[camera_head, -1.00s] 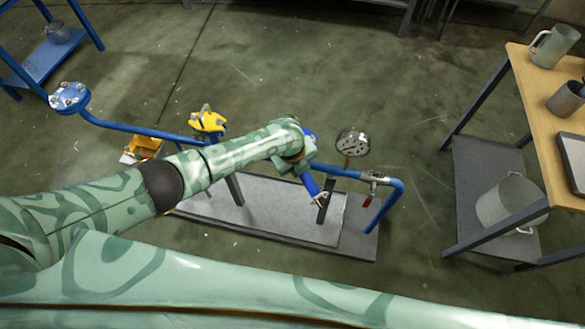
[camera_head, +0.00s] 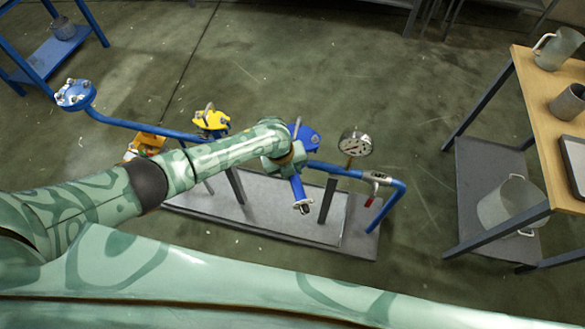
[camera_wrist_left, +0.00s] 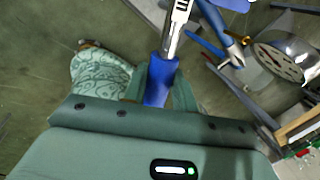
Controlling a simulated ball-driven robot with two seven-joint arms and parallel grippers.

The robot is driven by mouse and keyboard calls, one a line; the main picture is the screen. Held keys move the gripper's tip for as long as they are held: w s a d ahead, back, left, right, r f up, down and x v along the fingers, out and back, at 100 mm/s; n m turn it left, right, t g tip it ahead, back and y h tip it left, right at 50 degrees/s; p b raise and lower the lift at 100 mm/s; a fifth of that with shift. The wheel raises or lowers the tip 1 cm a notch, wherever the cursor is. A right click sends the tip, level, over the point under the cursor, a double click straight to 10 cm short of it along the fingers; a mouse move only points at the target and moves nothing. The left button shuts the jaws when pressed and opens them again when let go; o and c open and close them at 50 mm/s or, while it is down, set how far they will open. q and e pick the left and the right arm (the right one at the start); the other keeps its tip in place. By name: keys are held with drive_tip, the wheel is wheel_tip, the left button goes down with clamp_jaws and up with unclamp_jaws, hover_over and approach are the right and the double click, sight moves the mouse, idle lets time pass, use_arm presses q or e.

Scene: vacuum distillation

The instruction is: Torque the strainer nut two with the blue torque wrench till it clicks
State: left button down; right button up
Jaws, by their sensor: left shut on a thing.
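My left gripper (camera_head: 287,163) is shut on the blue handle of the torque wrench (camera_head: 298,188). In the head view the wrench points down in the picture, its metal end below the gripper. In the left wrist view the wrench's blue handle (camera_wrist_left: 158,85) is between the fingers and its metal shaft runs up out of the frame. A blue flanged cover with studs (camera_head: 305,136), apparently the strainer, shows just behind the gripper. The wrench looks apart from it. Which nut is nut two cannot be told. My right gripper is not in view.
A blue pipe (camera_head: 335,170) carries a round gauge (camera_head: 355,143) and a red-handled valve (camera_head: 376,178) at right. A yellow flange (camera_head: 211,120) stands left of the gripper, a blue flange (camera_head: 75,95) further left. A wooden-topped table (camera_head: 545,110) with vessels stands at right.

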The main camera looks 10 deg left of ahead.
use_arm(q)
drive_tip(key=shift+s+a+m, duration=0.3)
drive_tip(key=shift+a+m, duration=0.4)
drive_tip(key=shift+a, duration=0.2)
drive_tip(key=shift+r, duration=0.2)
wheel_tip(320, 180, up, 8)
drive_tip(key=p, duration=0.7)
drive_tip(key=shift+r, duration=0.15)
idle(0.4)
